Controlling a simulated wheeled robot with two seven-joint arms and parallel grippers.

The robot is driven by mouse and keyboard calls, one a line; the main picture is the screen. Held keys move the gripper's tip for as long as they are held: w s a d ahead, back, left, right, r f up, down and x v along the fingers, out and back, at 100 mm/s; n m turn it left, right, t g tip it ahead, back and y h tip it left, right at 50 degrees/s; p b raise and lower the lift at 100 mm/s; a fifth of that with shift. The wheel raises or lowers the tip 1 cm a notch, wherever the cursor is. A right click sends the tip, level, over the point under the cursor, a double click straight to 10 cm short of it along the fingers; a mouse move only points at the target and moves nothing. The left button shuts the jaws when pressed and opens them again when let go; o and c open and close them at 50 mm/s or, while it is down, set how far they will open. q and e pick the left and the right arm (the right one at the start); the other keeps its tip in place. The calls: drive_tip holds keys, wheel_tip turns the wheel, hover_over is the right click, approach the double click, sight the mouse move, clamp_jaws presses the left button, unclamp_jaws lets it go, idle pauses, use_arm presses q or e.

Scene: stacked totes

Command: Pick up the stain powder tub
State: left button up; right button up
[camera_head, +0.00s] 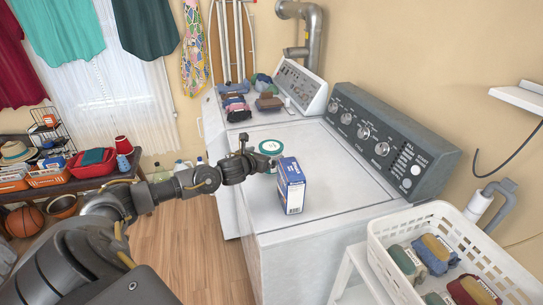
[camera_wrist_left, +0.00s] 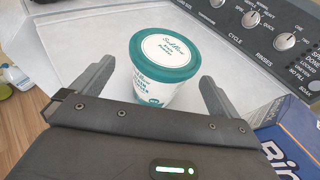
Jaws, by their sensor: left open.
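The stain powder tub (camera_head: 270,147) is a white tub with a teal-rimmed lid, standing on the white washer top. In the left wrist view the tub (camera_wrist_left: 164,62) stands upright between the two spread fingers of my left gripper (camera_wrist_left: 158,88), with a gap on each side. In the head view my left gripper (camera_head: 250,158) is at the tub's left side, open and empty, and partly covers it. My right gripper is not in view.
A blue box (camera_head: 291,186) stands close to the tub on the washer (camera_head: 330,160). Folded clothes (camera_head: 236,105) lie on the machine behind. A white basket (camera_head: 440,215) of rolled clothes is at the right. The washer top right of the box is clear.

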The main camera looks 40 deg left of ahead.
use_arm(q)
drive_tip(key=shift+r, duration=0.1)
drive_tip(key=p+x, duration=0.2)
drive_tip(key=x, duration=0.2)
drive_tip(key=shift+w+d, duration=0.1)
drive_tip(key=shift+w, duration=0.1)
drive_tip(key=shift+w+f, duration=0.25)
drive_tip(key=shift+w, duration=0.1)
drive_tip(key=c, duration=1.1)
drive_tip(key=shift+c, duration=0.7)
